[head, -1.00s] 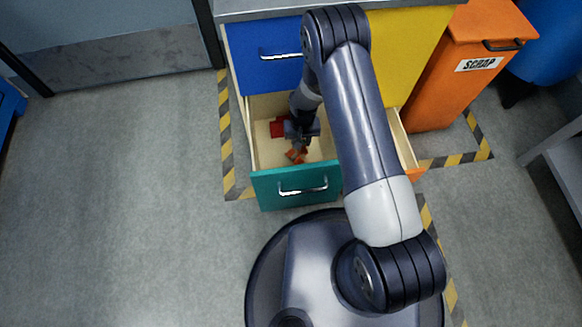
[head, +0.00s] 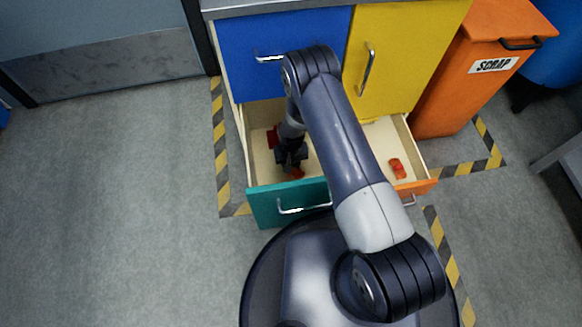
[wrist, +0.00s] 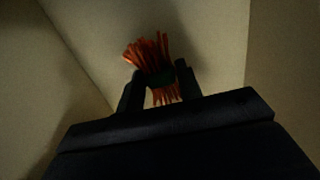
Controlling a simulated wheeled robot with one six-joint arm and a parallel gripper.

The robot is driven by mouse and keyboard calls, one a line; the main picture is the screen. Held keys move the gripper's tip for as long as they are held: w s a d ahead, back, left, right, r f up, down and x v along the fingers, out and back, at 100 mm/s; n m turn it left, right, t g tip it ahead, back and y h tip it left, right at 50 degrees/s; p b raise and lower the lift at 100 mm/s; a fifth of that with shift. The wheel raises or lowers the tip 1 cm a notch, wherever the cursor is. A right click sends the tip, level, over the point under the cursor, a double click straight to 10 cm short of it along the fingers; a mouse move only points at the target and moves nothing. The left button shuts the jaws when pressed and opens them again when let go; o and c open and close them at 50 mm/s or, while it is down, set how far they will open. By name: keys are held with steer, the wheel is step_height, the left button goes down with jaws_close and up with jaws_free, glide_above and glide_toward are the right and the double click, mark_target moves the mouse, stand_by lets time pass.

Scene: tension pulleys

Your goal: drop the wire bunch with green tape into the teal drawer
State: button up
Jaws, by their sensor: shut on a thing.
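My gripper (wrist: 160,83) is shut on the wire bunch (wrist: 147,50) in the wrist view. The bunch is orange-red strands with a dark green tape band around the middle, between the two fingers. In the head view the wire bunch (head: 297,172) shows partly below my gripper (head: 291,162), inside the open teal drawer (head: 290,204). The wrist view shows pale drawer walls and floor around the bunch. I cannot tell whether the bunch touches the floor. My arm hides part of the drawer's right side.
A red thing (head: 272,138) lies at the back left of the teal drawer. An open orange-fronted drawer (head: 425,187) to the right holds a small orange-red thing (head: 397,168). A blue front (head: 290,50) and yellow door (head: 400,60) are above. An orange scrap bin (head: 460,90) stands right.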

step_height(320, 180, down, 2)
steer(key=shift+f, duration=0.1)
steer(key=o, duration=1)
steer(key=shift+b, duration=0.3)
step_height(320, 180, up, 12)
steer(key=p, duration=0.5)
